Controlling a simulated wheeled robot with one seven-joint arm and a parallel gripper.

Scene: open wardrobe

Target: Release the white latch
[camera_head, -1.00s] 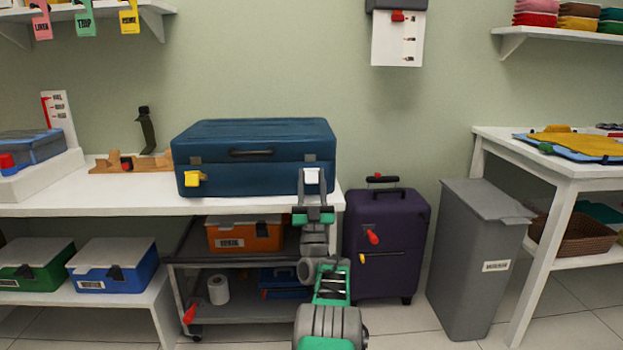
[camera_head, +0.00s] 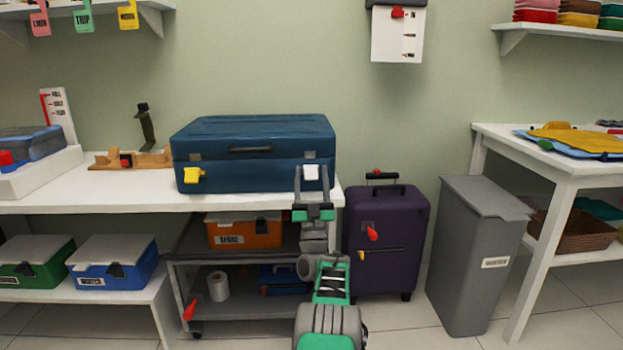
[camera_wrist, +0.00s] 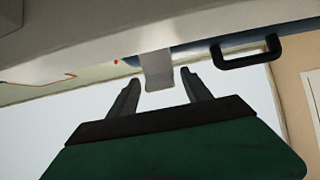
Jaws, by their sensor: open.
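The white latch (camera_head: 311,172) is on the front of the closed blue suitcase (camera_head: 250,175), near its right end. The suitcase lies flat on the white table. My gripper (camera_head: 311,172) is raised in front of the latch, with its fingers pointing up. In the wrist view the white latch (camera_wrist: 157,68) shows just beyond and between the fingertips of my gripper (camera_wrist: 160,78), and the fingers are apart. Whether they touch the latch I cannot tell. The yellow latch (camera_head: 193,175) is near the suitcase's left end.
The suitcase's dark handle (camera_head: 250,150) is left of my gripper and also shows in the wrist view (camera_wrist: 247,60). A purple suitcase (camera_head: 385,240) stands right of the table. A cart (camera_head: 245,255) with an orange box (camera_head: 243,233) is below. A grey bin (camera_head: 470,260) stands farther right.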

